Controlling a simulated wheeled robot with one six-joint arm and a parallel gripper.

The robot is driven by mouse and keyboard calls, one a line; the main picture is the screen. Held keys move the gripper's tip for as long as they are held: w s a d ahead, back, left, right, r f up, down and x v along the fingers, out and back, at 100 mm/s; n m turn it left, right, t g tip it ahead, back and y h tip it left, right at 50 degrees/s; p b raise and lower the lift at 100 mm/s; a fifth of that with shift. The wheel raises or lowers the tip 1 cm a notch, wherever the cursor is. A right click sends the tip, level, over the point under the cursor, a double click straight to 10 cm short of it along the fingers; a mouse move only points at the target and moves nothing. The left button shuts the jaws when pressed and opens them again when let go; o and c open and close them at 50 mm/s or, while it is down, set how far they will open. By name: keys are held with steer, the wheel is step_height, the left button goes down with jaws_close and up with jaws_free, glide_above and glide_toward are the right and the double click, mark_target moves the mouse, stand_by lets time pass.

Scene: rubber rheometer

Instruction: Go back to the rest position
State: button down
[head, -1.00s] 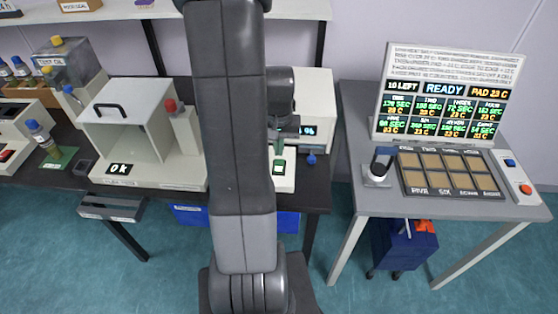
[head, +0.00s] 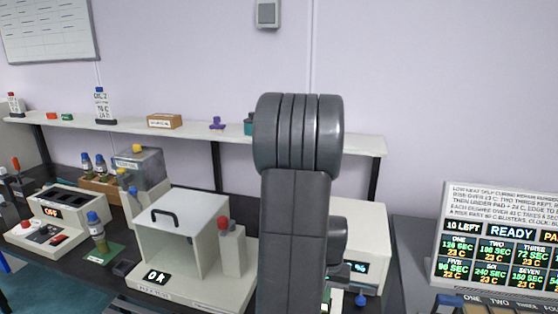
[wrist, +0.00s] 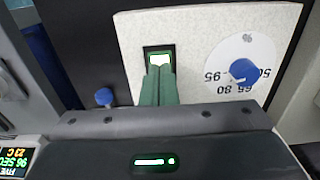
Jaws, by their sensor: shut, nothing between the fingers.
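My gripper (wrist: 158,85) shows in the wrist view with its two green fingers pressed together and nothing between them. Its fingertips are over or in front of a small lit window on a pale panel (wrist: 195,60); I cannot tell whether they touch it. The panel also carries a round dial with a blue knob (wrist: 243,71). In the head view my arm stands upright in the middle and hides the gripper and part of the white instrument (head: 362,240) behind it.
A white box with a black handle and an OK display (head: 180,240) stands left of my arm. A bottle (head: 97,230) stands on a green mat farther left. A shelf (head: 285,140) runs along the wall. A READY screen (head: 500,240) stands at the right.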

step_height(320, 180, down, 2)
steer(key=shift+f+b, duration=0.1)
steer(key=shift+b, duration=0.4)
steer(key=shift+r, duration=0.2)
